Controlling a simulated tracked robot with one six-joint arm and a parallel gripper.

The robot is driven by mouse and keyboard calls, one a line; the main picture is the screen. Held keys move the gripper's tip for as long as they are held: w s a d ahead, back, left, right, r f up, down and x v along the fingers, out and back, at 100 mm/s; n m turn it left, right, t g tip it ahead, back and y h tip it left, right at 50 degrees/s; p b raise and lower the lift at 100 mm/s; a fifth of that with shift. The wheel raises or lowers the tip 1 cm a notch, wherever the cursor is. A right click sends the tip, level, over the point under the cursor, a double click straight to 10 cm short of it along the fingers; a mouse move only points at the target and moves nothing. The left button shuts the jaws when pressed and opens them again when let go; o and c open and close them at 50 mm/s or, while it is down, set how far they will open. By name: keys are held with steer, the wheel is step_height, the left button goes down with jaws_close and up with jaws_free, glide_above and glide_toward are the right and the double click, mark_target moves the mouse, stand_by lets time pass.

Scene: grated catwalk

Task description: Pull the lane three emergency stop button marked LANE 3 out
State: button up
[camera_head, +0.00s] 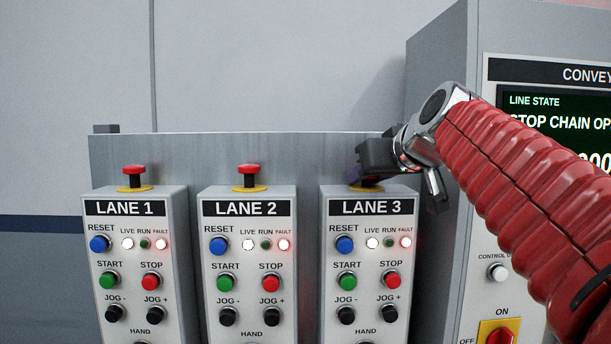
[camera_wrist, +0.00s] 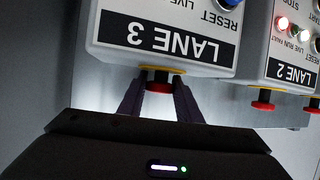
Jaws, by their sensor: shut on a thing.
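The LANE 3 box (camera_head: 367,250) stands at the right of a row of three grey control boxes. Its emergency stop button is mostly hidden behind my gripper in the head view, with a bit of its yellow collar (camera_head: 368,188) showing. In the wrist view the red button (camera_wrist: 159,86) sits on its dark stem on the box's top, upside down in the picture. My gripper (camera_wrist: 160,98) has its two fingers on either side of the button head and is shut on it. The gripper also shows in the head view (camera_head: 366,172), above the box.
The LANE 1 button (camera_head: 134,170) and LANE 2 button (camera_head: 248,169) are red mushroom heads on yellow collars to the left. A conveyor cabinet (camera_head: 470,240) with a screen stands close on the right. A grey back plate (camera_head: 215,160) rises behind the boxes.

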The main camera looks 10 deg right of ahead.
steer(key=shift+c, duration=1.1)
steer(key=shift+r, duration=0.95)
steer(key=o, duration=1)
steer(key=shift+o, duration=0.2)
steer(key=shift+f, duration=0.1)
steer(key=shift+s, duration=0.1)
steer(key=v, duration=1.3)
steer(key=shift+s, duration=0.3)
steer(key=shift+d+r, duration=0.1)
steer(key=shift+r, duration=0.1)
